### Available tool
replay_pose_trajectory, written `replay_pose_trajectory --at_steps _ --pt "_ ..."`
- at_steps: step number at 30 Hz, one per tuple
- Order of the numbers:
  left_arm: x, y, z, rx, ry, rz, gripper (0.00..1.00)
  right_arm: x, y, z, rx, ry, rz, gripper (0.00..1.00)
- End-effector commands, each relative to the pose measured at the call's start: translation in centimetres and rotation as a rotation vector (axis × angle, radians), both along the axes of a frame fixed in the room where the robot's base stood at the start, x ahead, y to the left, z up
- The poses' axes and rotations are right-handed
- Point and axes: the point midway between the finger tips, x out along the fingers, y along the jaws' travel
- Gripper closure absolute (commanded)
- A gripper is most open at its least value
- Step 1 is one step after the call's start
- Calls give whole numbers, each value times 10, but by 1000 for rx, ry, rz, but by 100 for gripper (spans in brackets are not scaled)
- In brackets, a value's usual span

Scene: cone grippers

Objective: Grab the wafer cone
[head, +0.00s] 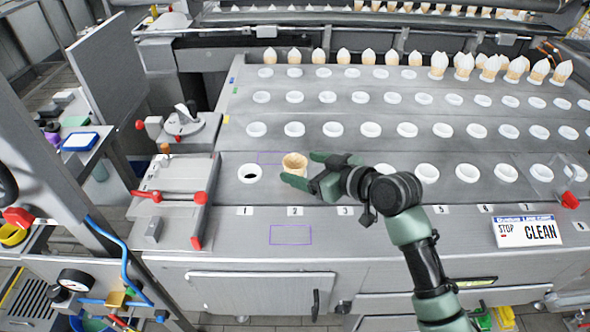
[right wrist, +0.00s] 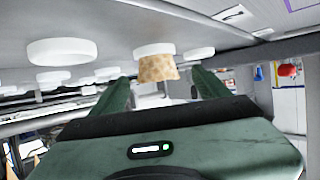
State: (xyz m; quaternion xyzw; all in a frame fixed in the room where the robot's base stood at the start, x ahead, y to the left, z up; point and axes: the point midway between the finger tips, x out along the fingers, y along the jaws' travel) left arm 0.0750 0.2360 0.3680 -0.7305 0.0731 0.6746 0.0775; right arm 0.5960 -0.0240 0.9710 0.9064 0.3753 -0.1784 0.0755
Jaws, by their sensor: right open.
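The wafer cone (head: 295,168) is tan and stands upright in a white ring holder at position 2 of the front row in the head view. In the right wrist view the wafer cone (right wrist: 158,68) shows between the fingers, below a white ring. My right gripper (head: 300,171) is open, with its green fingers reaching in from the right, one on the far side and one on the near side of the cone. The right wrist view shows the open fingers (right wrist: 160,88) apart from the cone on both sides. My left gripper is not in view.
An empty ring holder (head: 249,174) is at position 1. Cones with white tops (head: 368,57) stand in the back row. A device with red knobs (head: 172,192) is at the left. A STOP/CLEAN sign (head: 527,231) lies at the front right.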

Motion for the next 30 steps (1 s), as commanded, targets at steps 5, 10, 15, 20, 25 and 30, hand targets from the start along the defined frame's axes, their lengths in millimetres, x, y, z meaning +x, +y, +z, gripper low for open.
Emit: replay_pose_trajectory --at_steps 5,10,15,20,25,30 --pt "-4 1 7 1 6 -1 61 19 18 -7 3 3 -1 24" --pt "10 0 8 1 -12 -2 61 25 24 -12 1 1 0 24" --pt "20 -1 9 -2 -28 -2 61 25 24 -12 0 0 0 24" --pt "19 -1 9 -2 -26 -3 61 25 23 -12 0 1 0 63" --pt "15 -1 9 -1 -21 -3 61 25 23 -12 0 1 0 63" --pt "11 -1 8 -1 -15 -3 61 25 23 -12 0 1 0 63"
